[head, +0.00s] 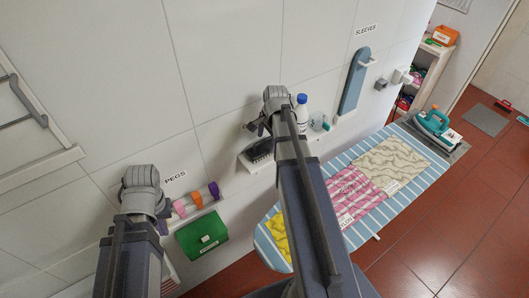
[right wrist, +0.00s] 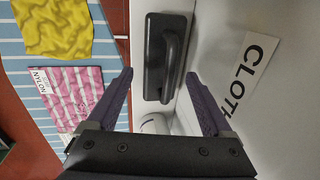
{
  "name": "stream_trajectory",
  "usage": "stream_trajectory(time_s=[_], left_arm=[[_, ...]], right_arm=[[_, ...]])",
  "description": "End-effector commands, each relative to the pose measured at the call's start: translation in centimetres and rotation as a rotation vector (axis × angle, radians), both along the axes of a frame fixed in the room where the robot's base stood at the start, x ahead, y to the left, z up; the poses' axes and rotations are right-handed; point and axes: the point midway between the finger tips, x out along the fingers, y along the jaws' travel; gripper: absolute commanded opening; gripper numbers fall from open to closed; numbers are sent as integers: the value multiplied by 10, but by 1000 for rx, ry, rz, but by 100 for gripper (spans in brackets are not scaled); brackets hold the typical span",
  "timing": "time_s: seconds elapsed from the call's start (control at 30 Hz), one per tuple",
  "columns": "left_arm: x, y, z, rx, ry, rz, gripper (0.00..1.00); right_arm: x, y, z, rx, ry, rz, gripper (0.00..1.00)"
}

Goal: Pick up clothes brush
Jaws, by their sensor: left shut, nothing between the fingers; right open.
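The clothes brush (right wrist: 166,58) is a dark block with a raised loop handle. It lies on a white ledge in the right wrist view, and in the head view the dark brush (head: 260,151) sits on the small wall shelf. My right gripper (right wrist: 160,76) is open. Its two purple-grey fingers point towards the brush, one on each side of its near end; contact is not visible. In the head view my right gripper (head: 257,127) is above the shelf, partly hidden by its wrist. My left gripper (head: 141,180) is at the lower left, shut and empty, its fingertips mostly hidden.
A white bottle with a blue cap (head: 301,108) stands on the shelf close to my right wrist. A green box (head: 203,234) and colored pegs (head: 197,199) are near my left arm.

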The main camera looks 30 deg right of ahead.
Motion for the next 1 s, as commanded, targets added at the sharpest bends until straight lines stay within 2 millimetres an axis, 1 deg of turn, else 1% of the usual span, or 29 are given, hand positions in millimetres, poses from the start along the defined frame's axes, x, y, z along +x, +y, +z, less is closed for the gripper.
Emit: stream_trajectory(time_s=[0.03, 0.17, 0.33, 0.6, 0.7, 0.8, 1.0], left_arm=[[0, 0, -6, 0, 0, 0, 0], [0, 0, -5, 0, 0, 1, 0], [0, 0, -13, 0, -1, 1, 0], [0, 0, -45, -1, -2, 3, 0], [0, 0, -54, -1, -2, 1, 0], [0, 0, -56, 0, -2, 1, 0], [0, 0, -54, 0, -2, 1, 0]], right_arm=[[1, 0, -6, 0, 0, 0, 85], [1, 0, -5, 0, 0, 1, 85], [3, -1, -13, 0, 0, 1, 85], [12, -5, -45, 0, 0, 2, 85], [14, -4, -54, 0, 0, 2, 85], [15, -4, -56, 0, 0, 2, 85], [15, -4, -54, 0, 0, 2, 85]])
